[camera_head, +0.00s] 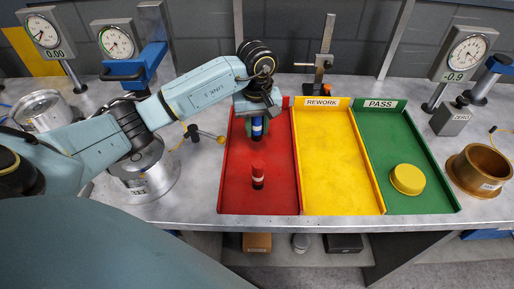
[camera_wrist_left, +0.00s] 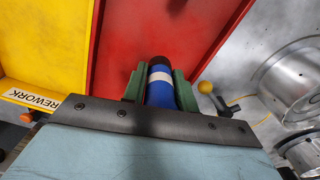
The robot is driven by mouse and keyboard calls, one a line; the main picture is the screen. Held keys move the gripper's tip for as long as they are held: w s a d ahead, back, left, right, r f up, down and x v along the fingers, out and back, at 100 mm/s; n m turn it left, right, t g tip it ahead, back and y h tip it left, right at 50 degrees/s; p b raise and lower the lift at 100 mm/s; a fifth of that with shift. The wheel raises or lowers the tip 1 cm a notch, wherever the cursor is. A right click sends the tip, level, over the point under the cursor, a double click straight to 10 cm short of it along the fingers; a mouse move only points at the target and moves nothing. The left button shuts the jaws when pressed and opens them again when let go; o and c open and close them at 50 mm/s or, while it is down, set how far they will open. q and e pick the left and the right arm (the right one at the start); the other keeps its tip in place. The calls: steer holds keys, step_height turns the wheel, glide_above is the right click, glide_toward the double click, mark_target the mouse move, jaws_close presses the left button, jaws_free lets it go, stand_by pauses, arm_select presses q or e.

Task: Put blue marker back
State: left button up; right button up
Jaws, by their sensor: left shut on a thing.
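The blue marker (camera_head: 257,128) has a white band and a dark end. My left gripper (camera_head: 256,122) is shut on it, over the back part of the red tray (camera_head: 237,190). In the left wrist view the blue marker (camera_wrist_left: 160,90) sits between the green fingers of the gripper (camera_wrist_left: 160,84), with its dark end pointing away from the wrist. I cannot tell whether the marker touches the tray floor. My right gripper is not in view.
A red marker (camera_head: 258,177) with a white band stands in the red tray, in front of the blue one. The yellow REWORK tray (camera_head: 330,160) is empty. The green PASS tray (camera_head: 395,140) holds a yellow round part (camera_head: 407,179). A ball-ended lever (camera_head: 205,134) is left of the red tray.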

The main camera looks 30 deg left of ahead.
arm_select(q)
step_height(320, 180, down, 7)
steer(key=shift+f, duration=0.2)
stand_by(0.3)
steer(key=shift+f, duration=0.15)
steer(key=o, duration=1)
step_height(320, 180, up, 12)
steer(key=shift+r, duration=0.15)
